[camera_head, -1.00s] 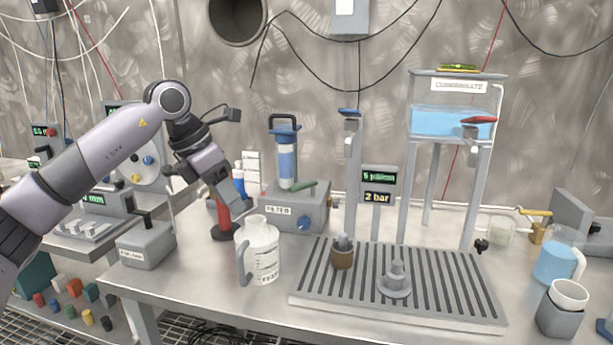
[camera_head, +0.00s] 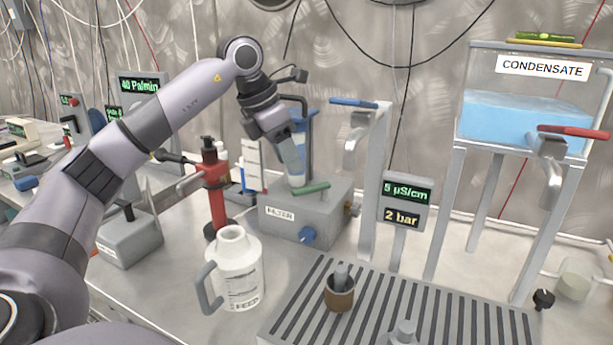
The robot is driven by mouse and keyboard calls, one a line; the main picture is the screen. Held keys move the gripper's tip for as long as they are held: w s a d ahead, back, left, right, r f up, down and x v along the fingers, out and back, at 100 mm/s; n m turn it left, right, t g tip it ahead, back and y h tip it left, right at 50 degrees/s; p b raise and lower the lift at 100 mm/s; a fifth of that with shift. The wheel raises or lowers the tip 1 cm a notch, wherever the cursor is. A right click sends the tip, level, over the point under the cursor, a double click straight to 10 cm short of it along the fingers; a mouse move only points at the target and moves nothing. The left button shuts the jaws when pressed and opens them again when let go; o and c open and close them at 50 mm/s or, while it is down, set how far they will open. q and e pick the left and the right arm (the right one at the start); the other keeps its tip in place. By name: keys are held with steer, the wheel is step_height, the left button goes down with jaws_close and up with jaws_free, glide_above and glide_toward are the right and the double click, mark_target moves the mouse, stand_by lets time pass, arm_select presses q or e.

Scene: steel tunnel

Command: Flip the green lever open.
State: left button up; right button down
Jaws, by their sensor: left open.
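The green lever (camera_head: 313,188) lies nearly flat on top of the grey box labelled FILTER (camera_head: 283,214). A blue knob (camera_head: 307,235) sits on the box's front. My left gripper (camera_head: 296,180) points down just above the box, at the lever's left end. It is open, though the gap between its fingers is hard to see from here. I cannot tell whether it touches the lever. The gripper partly hides the blue filter cartridge (camera_head: 309,130) behind it. My right gripper is not in view.
A white FEED jug (camera_head: 236,270) stands in front of the box, and a red pump (camera_head: 215,190) stands to its left. A post with a blue lever (camera_head: 353,103) rises to the right. A slatted drain tray (camera_head: 445,325) and the condensate tank (camera_head: 525,115) are further right.

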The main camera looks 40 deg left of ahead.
mark_target(302, 188)
arm_select(q)
steer(key=x, duration=0.6)
steer(key=shift+f+b, duration=0.15)
steer(key=shift+b, duration=0.2)
jaws_close()
